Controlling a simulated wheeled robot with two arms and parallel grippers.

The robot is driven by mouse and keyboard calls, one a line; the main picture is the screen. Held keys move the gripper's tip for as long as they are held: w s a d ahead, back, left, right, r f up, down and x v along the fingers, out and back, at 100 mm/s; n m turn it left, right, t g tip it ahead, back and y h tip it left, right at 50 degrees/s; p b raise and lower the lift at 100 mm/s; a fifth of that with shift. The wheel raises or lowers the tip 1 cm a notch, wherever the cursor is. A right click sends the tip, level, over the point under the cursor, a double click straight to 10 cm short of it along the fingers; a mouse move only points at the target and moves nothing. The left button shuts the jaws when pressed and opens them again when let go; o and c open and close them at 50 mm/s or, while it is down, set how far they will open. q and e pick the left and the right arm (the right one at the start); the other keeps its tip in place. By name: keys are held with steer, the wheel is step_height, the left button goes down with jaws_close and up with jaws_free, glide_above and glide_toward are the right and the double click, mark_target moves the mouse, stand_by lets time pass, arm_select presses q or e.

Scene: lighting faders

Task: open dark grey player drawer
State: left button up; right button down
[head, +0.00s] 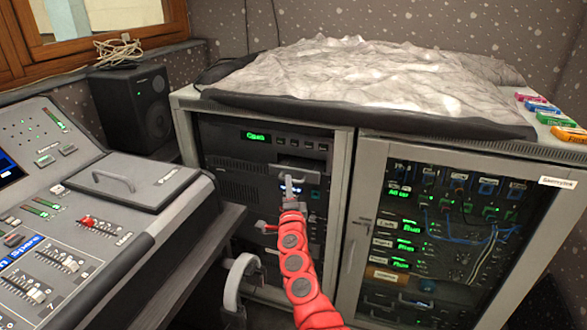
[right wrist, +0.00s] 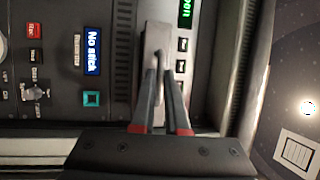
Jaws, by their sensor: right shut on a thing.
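The player (head: 228,160) is a dark grey unit in the left rack cabinet, with a green lit display at its top. Its drawer front (right wrist: 152,40) is a narrow grey-brown strip in the right wrist view, between a blue "No stick" display and the green one. My right gripper (head: 291,184) reaches up on the red arm to the drawer handle (head: 298,168). In the right wrist view its red-marked fingers (right wrist: 160,75) are closed together on the handle, partly hiding it. I cannot tell how far the drawer stands out. My left gripper is not in view.
A mixing desk (head: 75,205) stands at the left, close to the cabinet. A speaker (head: 133,105) stands behind it. A glazed rack door (head: 455,235) is at the right. A crumpled silvery cover (head: 360,75) and coloured labelled blocks lie on top. A pale curved object (head: 236,285) is below.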

steer(key=s+a+p, duration=0.2)
steer(key=s, duration=0.5)
steer(key=shift+a+p, duration=0.25)
steer(key=shift+p, duration=0.15)
steer(key=c, duration=0.9)
jaws_free()
steer(key=shift+w, duration=0.15)
steer(key=shift+d, duration=0.1)
